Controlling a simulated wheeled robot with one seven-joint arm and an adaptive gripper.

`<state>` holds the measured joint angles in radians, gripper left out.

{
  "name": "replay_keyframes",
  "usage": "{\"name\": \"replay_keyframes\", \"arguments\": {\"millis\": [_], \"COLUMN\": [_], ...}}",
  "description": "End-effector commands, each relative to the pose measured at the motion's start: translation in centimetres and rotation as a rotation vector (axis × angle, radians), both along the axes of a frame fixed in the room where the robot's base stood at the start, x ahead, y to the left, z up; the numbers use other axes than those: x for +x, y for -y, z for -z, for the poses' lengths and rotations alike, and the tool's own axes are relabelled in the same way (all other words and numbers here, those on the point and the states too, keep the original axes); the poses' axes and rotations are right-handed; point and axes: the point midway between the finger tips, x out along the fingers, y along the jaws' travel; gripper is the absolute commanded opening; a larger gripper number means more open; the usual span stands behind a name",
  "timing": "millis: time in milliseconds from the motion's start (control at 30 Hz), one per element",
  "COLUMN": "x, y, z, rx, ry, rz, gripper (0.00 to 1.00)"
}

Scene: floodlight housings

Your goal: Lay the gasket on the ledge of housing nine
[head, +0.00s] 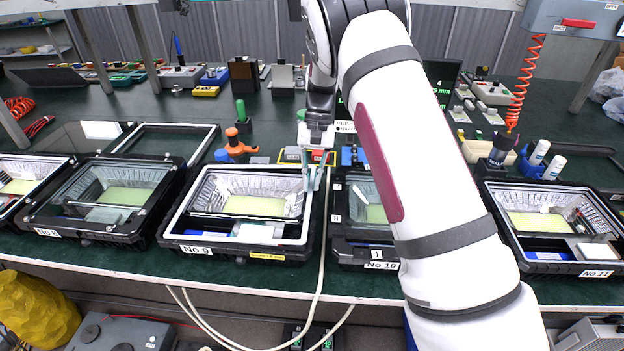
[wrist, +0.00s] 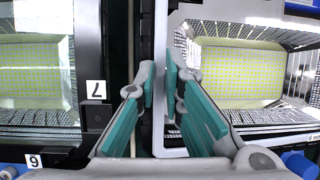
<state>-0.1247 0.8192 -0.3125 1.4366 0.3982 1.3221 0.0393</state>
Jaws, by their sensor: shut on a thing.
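Housing nine (head: 225,254), a black case labelled "No 9", stands on the bench with its silver interior open. The gasket (head: 186,207), a white rectangular frame, lies over its opening, roughly lined up with its rim. I cannot tell whether the gasket touches the ledge all round or hovers slightly above it. My gripper (head: 318,170) is at the gasket's right side. In the wrist view, my gripper (wrist: 160,85) has its teal pads on either side of the gasket's white strip (wrist: 160,35), shut on it. The interior of housing nine shows to the right there.
Housing eight (head: 75,235) stands to the left, housing ten (head: 350,250) close to the right, partly behind my arm, and housing eleven (head: 560,268) at far right. An empty frame (head: 215,135) lies behind. An orange clamp tool (head: 237,147) stands behind housing nine. Pale cables hang over the bench front.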

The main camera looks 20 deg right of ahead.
Motion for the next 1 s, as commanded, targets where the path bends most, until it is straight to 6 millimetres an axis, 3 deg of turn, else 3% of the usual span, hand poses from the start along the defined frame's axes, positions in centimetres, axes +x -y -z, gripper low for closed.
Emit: {"name": "replay_keyframes", "arguments": {"millis": [433,467,533,1000], "x": [0.03,0.03,0.03,0.04], "y": [-0.04,-0.04,-0.04,-0.04], "z": [-0.04,-0.04,-0.04,-0.03], "rx": [-0.021,-0.021,-0.021,-0.021], "ry": [-0.007,-0.007,-0.007,-0.007], "rz": [-0.001,-0.001,-0.001,-0.001], "gripper": [0.0,0.16,0.32,0.33]}}
